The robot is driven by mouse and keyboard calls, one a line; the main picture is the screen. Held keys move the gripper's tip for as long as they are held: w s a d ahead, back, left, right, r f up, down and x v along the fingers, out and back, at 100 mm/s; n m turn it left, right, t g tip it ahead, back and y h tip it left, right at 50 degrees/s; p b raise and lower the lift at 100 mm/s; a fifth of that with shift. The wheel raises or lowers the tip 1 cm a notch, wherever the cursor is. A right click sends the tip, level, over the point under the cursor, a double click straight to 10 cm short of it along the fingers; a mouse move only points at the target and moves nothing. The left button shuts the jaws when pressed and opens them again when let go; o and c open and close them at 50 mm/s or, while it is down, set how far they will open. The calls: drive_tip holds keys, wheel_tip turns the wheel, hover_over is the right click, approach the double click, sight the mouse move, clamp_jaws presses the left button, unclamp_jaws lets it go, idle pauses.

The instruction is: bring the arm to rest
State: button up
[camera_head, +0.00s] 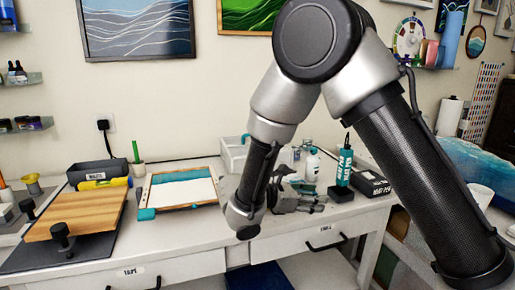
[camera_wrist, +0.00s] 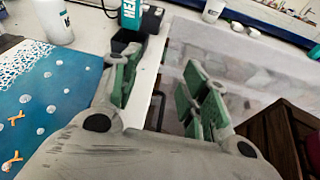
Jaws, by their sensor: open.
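My arm is bent in a high arch across the middle and right of the head view. My gripper (camera_head: 296,192) hangs over the workbench, in front of some bottles, and looks small and partly hidden there. In the wrist view my gripper (camera_wrist: 160,80) has its green-padded fingers spread wide apart with nothing between them. Below the gap are the bench's white edge (camera_wrist: 147,100) and a pale surface.
The white workbench (camera_head: 170,250) holds a wooden board (camera_head: 80,215), a framed tray (camera_head: 180,190), a teal bottle (camera_head: 344,165) and a black box (camera_head: 370,182). In the wrist view, a blue resin panel (camera_wrist: 50,95) lies left and dark wooden furniture (camera_wrist: 275,140) stands right.

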drive_tip(key=s+d+r+m+y, duration=0.6)
drive_tip(key=s+d+r+m, duration=0.1)
drive_tip(key=s+d+m, duration=0.3)
drive_tip(key=s+d+r+m+g+y, duration=0.1)
drive_tip(key=s+d+r+m+y, duration=0.5)
drive_tip(key=s+d+m, duration=0.5)
drive_tip(key=shift+s+r+m+g+y, duration=0.3)
drive_tip(key=shift+s+r+m+y, duration=0.1)
drive_tip(key=shift+s+y, duration=0.45)
